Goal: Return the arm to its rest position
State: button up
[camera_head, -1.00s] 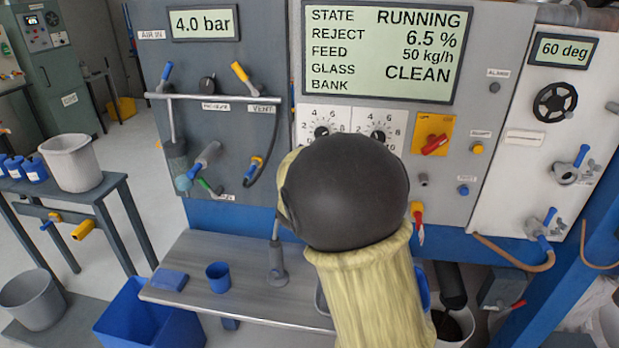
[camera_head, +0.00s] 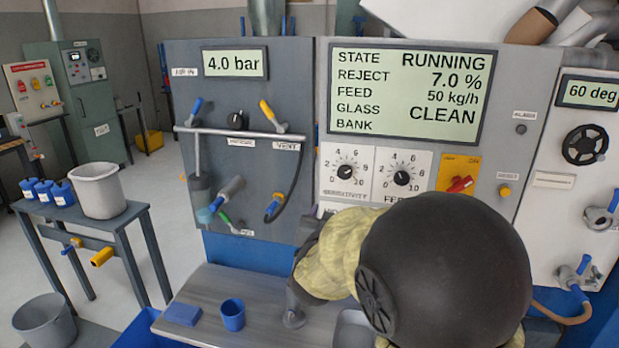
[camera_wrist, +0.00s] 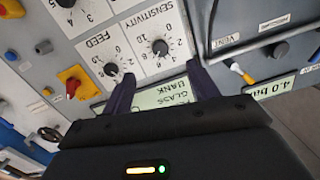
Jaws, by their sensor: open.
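My arm, with a large black joint and a pale yellow sleeve, fills the lower right of the head view. It bends left in front of the control panel. My gripper (camera_wrist: 162,88) shows in the wrist view, its two dark fingers spread with nothing between them. It faces the panel with the sensitivity dial (camera_wrist: 160,47) and feed dial (camera_wrist: 111,69), apparently without touching it. The wrist picture is turned nearly upside down. In the head view my fingers cannot be made out.
The bench (camera_head: 240,275) below holds a blue cup (camera_head: 232,314) and a blue block (camera_head: 183,314). The status display (camera_head: 408,92) reads RUNNING and reject 7.0 %. Valve levers (camera_head: 268,112) and a hose stick out at left. A side table (camera_head: 100,222) carries a grey bucket (camera_head: 97,190).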

jog(key=s+d+f+n+g+y, duration=0.2)
jog(key=s+f+g, duration=0.5)
jog(key=s, duration=0.4)
jog(key=s+d+f+n+g+y+p, duration=0.1)
jog(key=s+d+f+n+g+y, duration=0.1)
jog(key=s+d+f+g, duration=0.2)
jog(key=s+f+g, duration=0.3)
jog(key=s+f, duration=0.3)
jog(key=s, duration=0.2)
jog(key=shift+f+n, duration=0.25)
jog(key=shift+n, duration=0.15)
dwell(5.3)
